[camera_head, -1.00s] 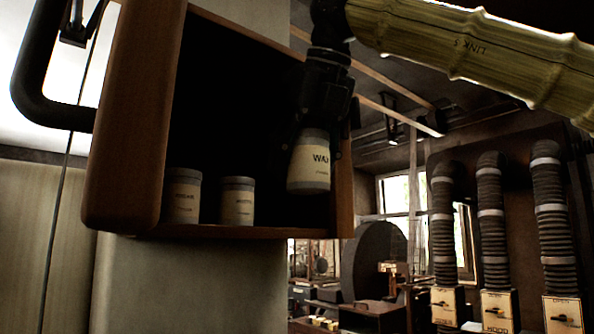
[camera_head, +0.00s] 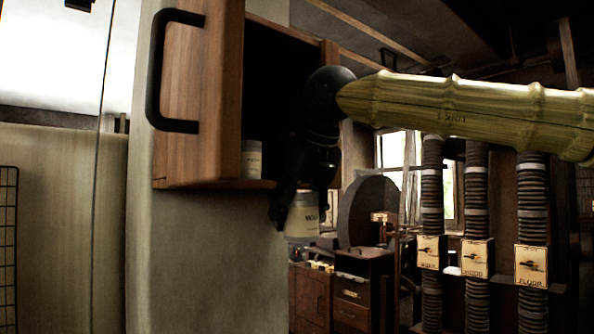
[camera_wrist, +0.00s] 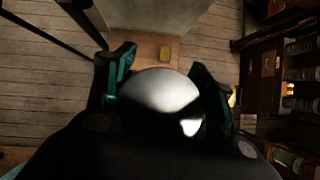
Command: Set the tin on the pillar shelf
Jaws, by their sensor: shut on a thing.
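The tin (camera_head: 303,220) is a pale cylinder with a cream label, its lettering too small to read surely. My gripper (camera_head: 304,198) is shut on it, fingers pointing down. In the wrist view, my gripper (camera_wrist: 163,85) has a finger on each side of the tin's shiny round top (camera_wrist: 160,90). The pillar shelf is an open wooden box (camera_head: 206,100) on the pale pillar (camera_head: 200,245). In the head view the tin appears below the level of the shelf floor, at its right end. Another labelled tin (camera_head: 251,160) stands inside at the left; my gripper hides part of the opening.
A black bar handle (camera_head: 155,75) sticks out from the box's left side. Ribbed ducts (camera_head: 476,190) with labelled boxes stand at the right. Drawer cabinets (camera_head: 352,300) and a large dark wheel (camera_head: 368,205) are behind. Open floor (camera_wrist: 40,70) shows in the wrist view.

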